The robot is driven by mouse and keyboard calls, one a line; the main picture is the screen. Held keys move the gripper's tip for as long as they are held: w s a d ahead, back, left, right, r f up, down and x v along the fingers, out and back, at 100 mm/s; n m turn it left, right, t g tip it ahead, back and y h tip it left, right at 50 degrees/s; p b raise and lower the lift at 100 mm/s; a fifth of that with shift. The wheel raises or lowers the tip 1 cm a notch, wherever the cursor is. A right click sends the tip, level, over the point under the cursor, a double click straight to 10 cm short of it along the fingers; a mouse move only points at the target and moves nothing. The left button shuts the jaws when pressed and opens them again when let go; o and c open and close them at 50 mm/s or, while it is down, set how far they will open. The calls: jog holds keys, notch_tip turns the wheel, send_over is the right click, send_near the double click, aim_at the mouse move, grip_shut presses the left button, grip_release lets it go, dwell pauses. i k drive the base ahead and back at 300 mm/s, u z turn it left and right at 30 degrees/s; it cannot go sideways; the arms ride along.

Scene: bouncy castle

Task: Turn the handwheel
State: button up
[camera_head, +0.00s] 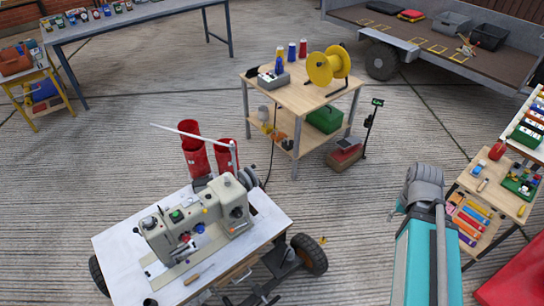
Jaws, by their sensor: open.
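A cream sewing machine (205,215) stands on a white-topped wheeled cart (120,252) at the lower left of the head view. A round handwheel (247,178) shows at the machine's right rear end, small and partly hidden by the machine's body. Its spokes or rim details are too small to tell. My teal and grey arm rises at the lower right, apart from the cart. My gripper cannot be made out in this view, and nothing of mine touches the machine.
Two red cylinders (194,155) stand behind the machine, with a thin rod above. A wooden table (298,97) with a yellow reel (328,66) stands at the back middle. Wooden shelving (476,195) is close to my arm's right.

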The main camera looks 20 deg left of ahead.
aim_at(244, 179)
jog(key=z, duration=0.05)
jog(key=i, duration=0.85)
jog(key=u, duration=0.35)
